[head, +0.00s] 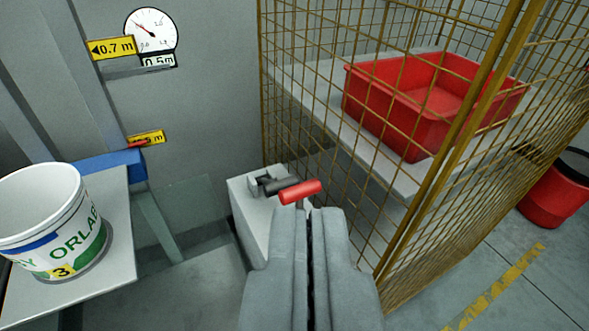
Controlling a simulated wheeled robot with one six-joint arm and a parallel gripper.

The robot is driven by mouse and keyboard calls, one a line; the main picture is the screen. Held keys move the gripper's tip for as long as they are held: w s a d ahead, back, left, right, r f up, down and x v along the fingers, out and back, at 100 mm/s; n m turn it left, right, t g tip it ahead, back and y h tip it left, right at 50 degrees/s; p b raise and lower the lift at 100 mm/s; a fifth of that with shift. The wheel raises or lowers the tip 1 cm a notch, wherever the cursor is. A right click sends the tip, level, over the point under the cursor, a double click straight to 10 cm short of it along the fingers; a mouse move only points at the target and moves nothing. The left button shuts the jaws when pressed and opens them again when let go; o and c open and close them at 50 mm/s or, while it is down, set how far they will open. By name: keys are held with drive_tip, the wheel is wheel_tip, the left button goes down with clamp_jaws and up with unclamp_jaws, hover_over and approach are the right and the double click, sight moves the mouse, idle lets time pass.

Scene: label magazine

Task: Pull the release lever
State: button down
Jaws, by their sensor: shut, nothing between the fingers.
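The release lever (301,191) has a red handle on a dark shaft. It comes out of a dark bracket on top of a grey box-shaped post (247,211), and the handle points to the right. My gripper (317,212) is shut and empty, seen from behind at the bottom middle. Its fingertips are just below the red handle in the picture and overlap its lower edge. I cannot tell whether they touch it. The lower right part of the post is hidden behind my gripper.
A yellow wire cage (440,205) stands close on the right, around a shelf with a red bin (400,118). A white bucket (50,215) stands on a light table (120,262) at left. A gauge (151,30) is on the wall. A red bucket (548,198) is far right.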

drive_tip(key=w+a+n+g, duration=0.1)
drive_tip(key=w+n+g, duration=0.2)
drive_tip(key=w+g, duration=0.65)
drive_tip(key=n+g, duration=0.2)
drive_tip(key=g, duration=0.3)
hover_over(300, 192)
drive_tip(key=w+a, duration=0.3)
drive_tip(key=w, duration=0.2)
drive_tip(key=f, duration=0.1)
drive_tip(key=shift+w+a+f+n+g, duration=0.1)
drive_tip(key=shift+w+f+n+g, duration=0.05)
drive_tip(key=shift+w+g, duration=0.3)
drive_tip(key=shift+w+a+f+n+g, duration=0.1)
drive_tip(key=shift+w+n+g, duration=0.05)
drive_tip(key=shift+w+g, duration=0.25)
drive_tip(key=s+d+f, duration=0.2)
drive_tip(key=s+f, duration=0.2)
drive_tip(key=f, duration=0.6)
drive_tip(key=shift+d+f, duration=0.15)
drive_tip(key=shift+f, duration=0.25)
